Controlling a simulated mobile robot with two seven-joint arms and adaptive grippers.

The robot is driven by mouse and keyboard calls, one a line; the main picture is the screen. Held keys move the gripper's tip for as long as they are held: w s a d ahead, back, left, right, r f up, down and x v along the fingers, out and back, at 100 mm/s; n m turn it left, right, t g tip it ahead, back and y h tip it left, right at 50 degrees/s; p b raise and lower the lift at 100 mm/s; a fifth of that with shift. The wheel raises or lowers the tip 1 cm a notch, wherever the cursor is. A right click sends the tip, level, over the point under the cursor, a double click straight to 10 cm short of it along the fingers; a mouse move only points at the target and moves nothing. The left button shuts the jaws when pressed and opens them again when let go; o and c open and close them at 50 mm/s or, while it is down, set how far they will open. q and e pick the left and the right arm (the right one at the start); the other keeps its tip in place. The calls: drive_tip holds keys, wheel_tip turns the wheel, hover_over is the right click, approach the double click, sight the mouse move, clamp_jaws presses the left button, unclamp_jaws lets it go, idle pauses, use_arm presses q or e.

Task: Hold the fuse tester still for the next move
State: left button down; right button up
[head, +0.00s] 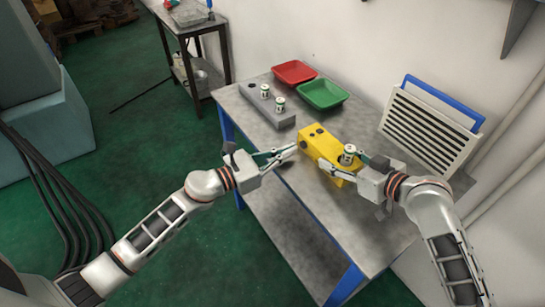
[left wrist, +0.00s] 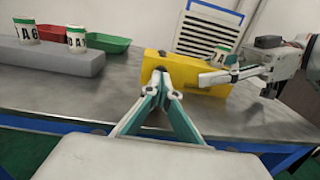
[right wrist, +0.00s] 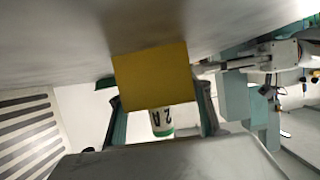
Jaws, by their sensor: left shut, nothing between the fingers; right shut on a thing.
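The yellow block, which I take to be the fuse tester (head: 318,143), sits on the metal table and has dark round spots at its left end. One labelled white-and-green cylinder (head: 348,156) stands at its right end. My right gripper (head: 342,163) is shut on that end, its fingers on either side of the yellow block (right wrist: 150,75) in the right wrist view. My left gripper (head: 295,149) is shut and empty, its tips together by the block's left end. In the left wrist view its tips (left wrist: 161,76) overlap the yellow face; I cannot tell whether they touch.
A grey block (head: 262,112) with two similar cylinders (head: 265,91) stands behind and left. A red tray (head: 294,72) and a green tray (head: 322,94) lie at the back. A slatted panel (head: 425,130) stands at the right. The table's front is clear.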

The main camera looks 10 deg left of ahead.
sight(301, 145)
use_arm(q)
drive_tip(key=shift+x, duration=0.8)
use_arm(e)
drive_tip(key=shift+f, duration=0.1)
use_arm(q)
drive_tip(key=shift+x, duration=0.95)
use_arm(e)
drive_tip(key=shift+s+a, duration=0.1)
use_arm(q)
drive_tip(key=shift+s, duration=0.1)
drive_tip(key=v, duration=1.4)
drive_tip(key=shift+a, duration=0.15)
idle(0.4)
